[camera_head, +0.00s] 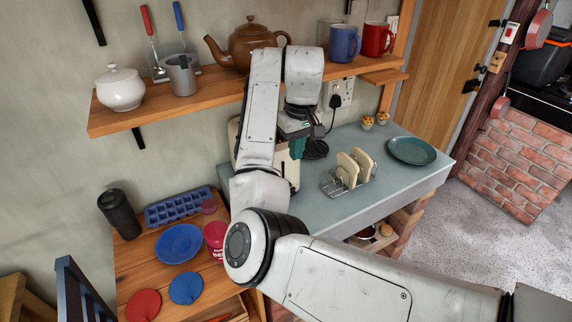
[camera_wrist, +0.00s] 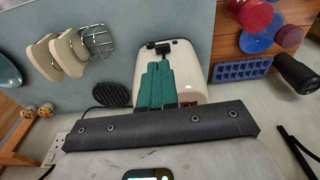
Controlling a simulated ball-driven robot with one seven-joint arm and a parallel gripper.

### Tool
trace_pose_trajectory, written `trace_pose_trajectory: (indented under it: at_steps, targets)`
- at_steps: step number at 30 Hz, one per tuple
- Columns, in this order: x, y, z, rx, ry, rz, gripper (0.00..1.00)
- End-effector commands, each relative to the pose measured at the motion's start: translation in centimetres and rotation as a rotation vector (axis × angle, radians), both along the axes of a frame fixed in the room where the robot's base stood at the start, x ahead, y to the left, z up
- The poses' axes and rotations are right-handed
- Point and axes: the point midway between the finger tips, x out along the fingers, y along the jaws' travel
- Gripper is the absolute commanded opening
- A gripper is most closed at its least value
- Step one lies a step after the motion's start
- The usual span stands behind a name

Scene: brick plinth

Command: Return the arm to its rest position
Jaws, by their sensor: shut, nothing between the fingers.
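My gripper (camera_head: 298,148) points down beside the cream toaster (camera_head: 283,172). In the wrist view its green fingers (camera_wrist: 155,84) are together, with nothing between them. The toaster (camera_wrist: 186,64) lies behind the fingers in that view and is partly hidden by them. In the head view my arm hides much of the toaster. I cannot tell whether the fingers touch it.
The shelf (camera_head: 222,92) holds a brown teapot (camera_head: 240,42) and mugs close to my arm. A toast rack (camera_head: 348,178) and teal plate (camera_head: 411,151) stand on the counter. A wooden table (camera_head: 140,255) at left holds plates, cups and a blue tray.

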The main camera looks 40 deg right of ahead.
Motion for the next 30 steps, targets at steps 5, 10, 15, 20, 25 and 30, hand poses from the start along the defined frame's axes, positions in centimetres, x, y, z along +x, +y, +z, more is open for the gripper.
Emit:
trace_pose_trajectory:
  at_steps: [5,10,15,20,25,30]
  targets:
    - [0.0,0.0,0.0,0.000,0.000,0.000,0.00]
    - [0.0,0.0,0.0,0.000,0.000,0.000,0.00]
    - [-0.8,-0.5,-1.3,-0.026,0.007,-0.015,0.00]
    - [-3.3,-1.6,-5.0,-0.107,0.015,-0.050,0.00]
    - [-6.6,-2.1,-9.4,-0.201,0.012,-0.065,0.00]
    - [-10.0,-1.2,-13.5,-0.264,0.004,-0.041,0.00]
